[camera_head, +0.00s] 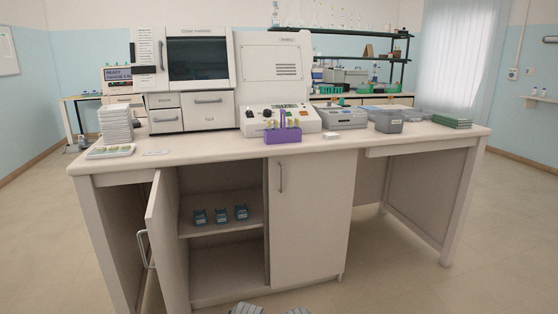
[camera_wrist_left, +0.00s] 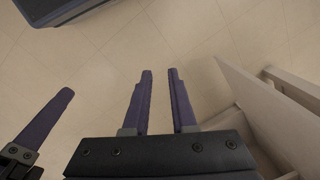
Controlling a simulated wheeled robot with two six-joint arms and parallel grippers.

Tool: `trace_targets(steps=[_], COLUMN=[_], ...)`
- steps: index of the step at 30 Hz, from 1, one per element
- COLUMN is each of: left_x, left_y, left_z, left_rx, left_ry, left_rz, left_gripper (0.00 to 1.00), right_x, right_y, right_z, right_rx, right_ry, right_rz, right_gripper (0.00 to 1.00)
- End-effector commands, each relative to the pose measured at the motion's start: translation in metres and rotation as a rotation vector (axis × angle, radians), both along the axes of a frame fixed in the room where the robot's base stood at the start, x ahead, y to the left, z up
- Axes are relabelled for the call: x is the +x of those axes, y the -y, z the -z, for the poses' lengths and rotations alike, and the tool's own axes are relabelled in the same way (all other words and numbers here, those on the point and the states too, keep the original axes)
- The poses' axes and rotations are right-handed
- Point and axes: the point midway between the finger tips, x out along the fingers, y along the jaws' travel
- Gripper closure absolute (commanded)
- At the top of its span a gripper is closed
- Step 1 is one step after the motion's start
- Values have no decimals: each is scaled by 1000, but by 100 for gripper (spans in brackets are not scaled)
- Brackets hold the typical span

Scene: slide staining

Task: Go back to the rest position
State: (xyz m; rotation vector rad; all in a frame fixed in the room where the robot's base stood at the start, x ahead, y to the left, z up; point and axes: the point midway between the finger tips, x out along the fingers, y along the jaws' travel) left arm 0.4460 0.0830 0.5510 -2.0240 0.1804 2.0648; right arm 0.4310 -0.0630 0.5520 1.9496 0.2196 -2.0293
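My left gripper (camera_wrist_left: 160,74) shows in the left wrist view with its two dark fingers apart and nothing between them, above the bare floor. To its left in that view is a single dark finger of my right gripper (camera_wrist_left: 48,115); its other finger is out of the picture. In the head view, small grey parts of my grippers show at the bottom edge, low in front of the bench. Their fingers are not clear there.
A lab bench (camera_head: 400,139) carries machines, a purple rack (camera_head: 282,136) and grey bins (camera_head: 388,125). Its left cabinet door (camera_head: 163,240) stands open towards me, with several blue containers on the shelf inside. In the left wrist view, the open door (camera_wrist_left: 265,105) is right of my gripper. Floor is clear at right.

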Motion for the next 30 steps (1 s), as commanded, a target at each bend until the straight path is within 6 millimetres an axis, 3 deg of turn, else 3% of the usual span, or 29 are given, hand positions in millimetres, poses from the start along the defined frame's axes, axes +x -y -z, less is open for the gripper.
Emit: trace_targets(steps=[4,6,14,30], left_x=[-19,-16,-15,-15], left_y=[25,21,21,22], left_z=[-2,-26,-81,-255], left_rx=[36,33,31,24], left_ry=[-23,-21,-20,-21], left_rz=[89,76,73,70], left_gripper=[75,75,75,75], right_x=[0,0,0,-1], right_y=[0,0,-1,-2], right_z=[-2,-25,-80,-254], right_rx=[0,1,3,8], right_ry=[0,0,-1,-3], right_rz=[0,0,1,4], right_gripper=[50,50,50,50])
